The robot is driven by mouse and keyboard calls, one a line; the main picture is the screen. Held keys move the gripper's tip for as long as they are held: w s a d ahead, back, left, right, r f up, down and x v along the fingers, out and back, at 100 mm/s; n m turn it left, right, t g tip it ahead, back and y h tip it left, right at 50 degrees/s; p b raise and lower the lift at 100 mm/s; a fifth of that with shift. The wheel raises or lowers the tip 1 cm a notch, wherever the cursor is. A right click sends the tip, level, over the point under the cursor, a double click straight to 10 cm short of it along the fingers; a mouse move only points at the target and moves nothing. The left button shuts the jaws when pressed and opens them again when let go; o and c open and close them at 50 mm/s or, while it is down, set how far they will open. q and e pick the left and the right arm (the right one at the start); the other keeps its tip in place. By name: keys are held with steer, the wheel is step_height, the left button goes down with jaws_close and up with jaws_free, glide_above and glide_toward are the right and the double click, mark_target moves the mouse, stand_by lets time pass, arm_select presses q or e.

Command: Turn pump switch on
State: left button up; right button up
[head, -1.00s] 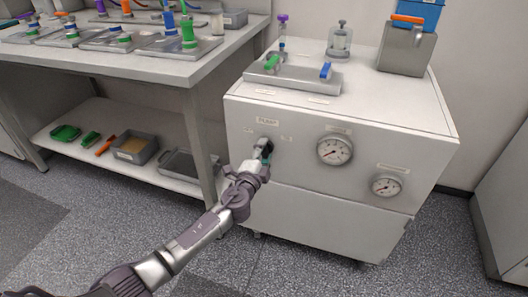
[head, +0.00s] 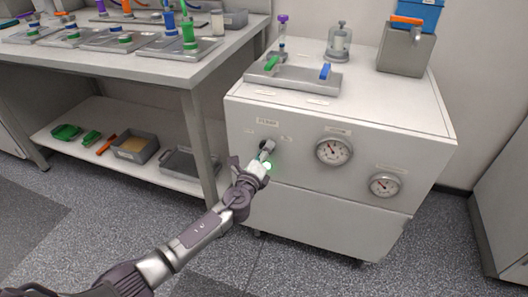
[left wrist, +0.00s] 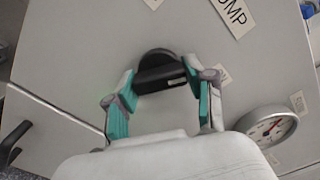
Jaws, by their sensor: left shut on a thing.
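The pump switch is a black rotary knob on a round dark base, on the front of the white cabinet (head: 300,225). It shows clearly in the left wrist view (left wrist: 160,78), below the label ending in "UMP" (left wrist: 236,14). My left gripper (head: 267,150) is at the knob, its teal-padded fingers shut on the knob's two ends. In the head view the gripper hides most of the knob. The small labels beside the knob are too small or too covered to read. My right gripper is not in view.
Two round gauges (head: 333,151) (head: 384,186) sit right of the switch. A tray (head: 300,82) with small parts, a glass-like vessel (head: 339,42) and a grey box (head: 402,52) stand on the cabinet. A workbench (head: 150,68) with a lower shelf is at the left.

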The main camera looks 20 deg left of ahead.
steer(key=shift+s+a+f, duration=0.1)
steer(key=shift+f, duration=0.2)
arm_select(q)
steer(key=o, duration=1.2)
steer(key=shift+c, duration=0.2)
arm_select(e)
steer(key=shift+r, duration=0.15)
arm_select(q)
steer(key=shift+s, duration=0.15)
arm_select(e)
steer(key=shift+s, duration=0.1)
arm_select(q)
steer(key=s, duration=1.1)
steer(key=shift+s+a, duration=0.25)
steer(key=shift+s, duration=0.15)
